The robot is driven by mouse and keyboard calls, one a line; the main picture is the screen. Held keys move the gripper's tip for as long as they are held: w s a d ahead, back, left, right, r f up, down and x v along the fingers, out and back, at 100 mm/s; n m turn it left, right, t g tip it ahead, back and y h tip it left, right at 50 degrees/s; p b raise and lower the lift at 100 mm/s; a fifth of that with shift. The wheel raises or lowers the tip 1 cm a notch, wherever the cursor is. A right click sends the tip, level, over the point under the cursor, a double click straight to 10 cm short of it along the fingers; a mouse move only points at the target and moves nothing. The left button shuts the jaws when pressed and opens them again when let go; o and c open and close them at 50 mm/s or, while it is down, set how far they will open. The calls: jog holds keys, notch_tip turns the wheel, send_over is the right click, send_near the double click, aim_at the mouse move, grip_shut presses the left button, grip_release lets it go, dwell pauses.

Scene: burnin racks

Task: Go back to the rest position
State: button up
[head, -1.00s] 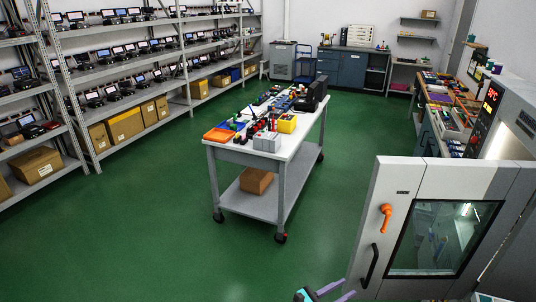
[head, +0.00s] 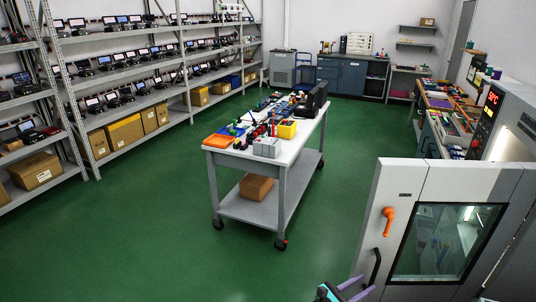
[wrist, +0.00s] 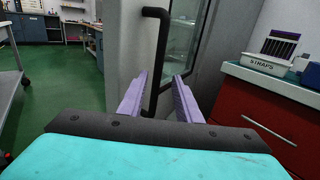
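My gripper (head: 358,287) shows at the bottom of the head view, in front of the chamber door (head: 404,190), below and left of its black handle (head: 375,267). In the wrist view my gripper (wrist: 160,77) has its two purple fingers spread apart, with nothing held between them. The black bar handle (wrist: 156,55) shows in the gap between the fingers and appears to lie beyond them; whether it touches them I cannot tell. The door has an orange knob (head: 389,221) and a window (head: 446,240).
A white-topped cart (head: 232,154) loaded with parts stands mid-room. Shelving racks (head: 69,105) line the left wall. In the wrist view a red drawer cabinet (wrist: 262,115) stands at right with a labelled box (wrist: 258,63) on top. Green floor (head: 120,235) is open at left.

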aim_at(373, 279)
jog(key=x, duration=0.4)
jog(key=shift+p, duration=0.3)
jog(key=shift+x, duration=0.75)
jog(key=shift+a, duration=0.1)
